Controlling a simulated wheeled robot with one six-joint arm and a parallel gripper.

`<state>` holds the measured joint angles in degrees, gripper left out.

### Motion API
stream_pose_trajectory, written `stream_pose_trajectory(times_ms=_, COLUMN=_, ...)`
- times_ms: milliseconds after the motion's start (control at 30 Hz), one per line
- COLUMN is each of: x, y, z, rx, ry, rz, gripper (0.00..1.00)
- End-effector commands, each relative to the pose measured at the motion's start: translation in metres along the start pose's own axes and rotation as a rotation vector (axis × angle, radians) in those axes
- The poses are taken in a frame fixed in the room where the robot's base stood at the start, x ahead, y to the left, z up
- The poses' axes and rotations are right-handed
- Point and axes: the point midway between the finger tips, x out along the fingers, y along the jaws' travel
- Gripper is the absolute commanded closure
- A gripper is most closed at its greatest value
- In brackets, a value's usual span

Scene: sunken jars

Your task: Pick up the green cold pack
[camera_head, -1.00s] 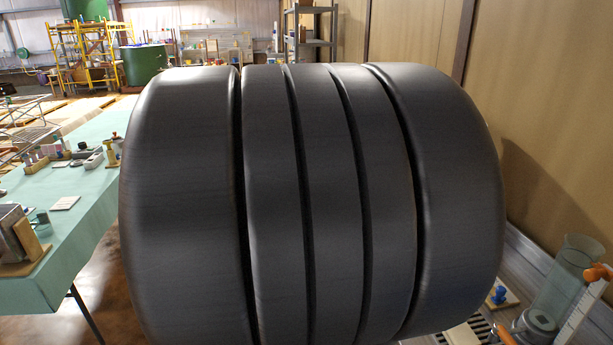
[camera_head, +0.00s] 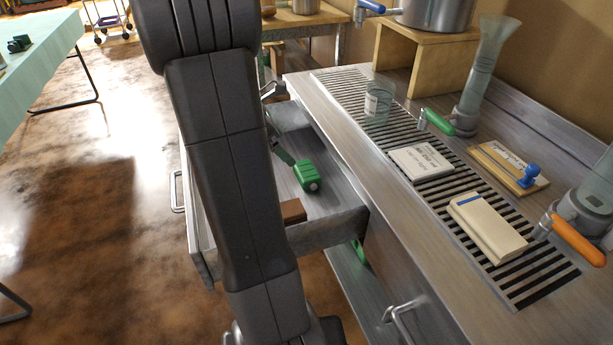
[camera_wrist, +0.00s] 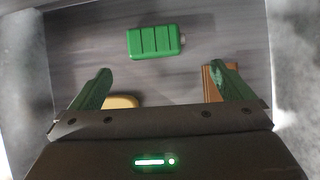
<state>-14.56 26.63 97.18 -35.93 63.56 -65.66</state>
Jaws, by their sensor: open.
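The green cold pack (camera_head: 306,174) is a small ribbed green block lying on the floor of an open metal drawer (camera_head: 338,222). In the wrist view the cold pack (camera_wrist: 155,41) lies beyond my fingertips, near the middle between them and apart from both. My gripper (camera_wrist: 165,82) is open and empty, with its green fingers spread wide over the drawer.
A brown block (camera_wrist: 209,82) lies by my right finger, and a yellowish object (camera_wrist: 122,101) lies by the left one. The drawer walls stand close on both sides. The counter (camera_head: 350,135) with a slotted grate, cards and a glass jar (camera_head: 379,102) is to the right.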

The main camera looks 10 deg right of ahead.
Motion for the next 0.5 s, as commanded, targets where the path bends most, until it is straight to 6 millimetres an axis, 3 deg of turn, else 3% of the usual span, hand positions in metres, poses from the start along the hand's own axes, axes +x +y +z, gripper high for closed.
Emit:
stream_pose_trajectory(times_ms=233, x=0.021, y=0.008, z=-0.006, rx=-0.043, ry=-0.018, rz=-0.001, gripper=0.0)
stream_pose_trajectory(times_ms=500, x=0.075, y=0.007, z=-0.006, rx=-0.041, ry=-0.017, rz=-0.003, gripper=0.0)
